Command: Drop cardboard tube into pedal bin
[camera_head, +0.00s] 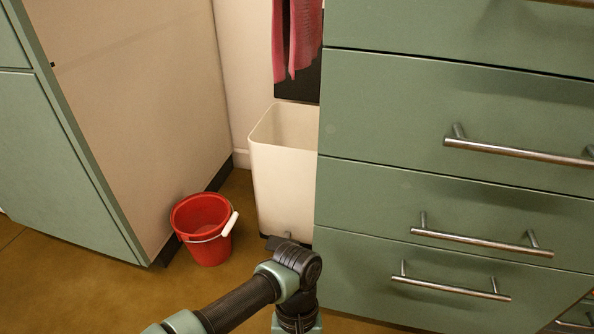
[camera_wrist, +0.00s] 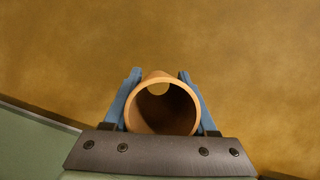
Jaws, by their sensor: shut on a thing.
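The cardboard tube (camera_wrist: 191,97) is a brown hollow cylinder, seen end-on in the wrist view. My gripper (camera_wrist: 158,78) is shut on it, with one blue finger on each side. Brown floor shows beyond the tube. The pedal bin (camera_head: 283,185) is tall, cream-white and open at the top in the head view. It stands between the beige side panel and the green drawers, and its right part is hidden by the drawers. My arm is in front of and below the bin in the head view. The gripper and tube are out of sight there.
A red bucket (camera_head: 204,228) with a white-gripped handle stands on the floor left of the bin. Green drawers (camera_head: 420,120) with projecting metal handles fill the right side. A pink towel (camera_head: 297,40) hangs above the bin. Floor (camera_head: 70,275) is clear at the lower left.

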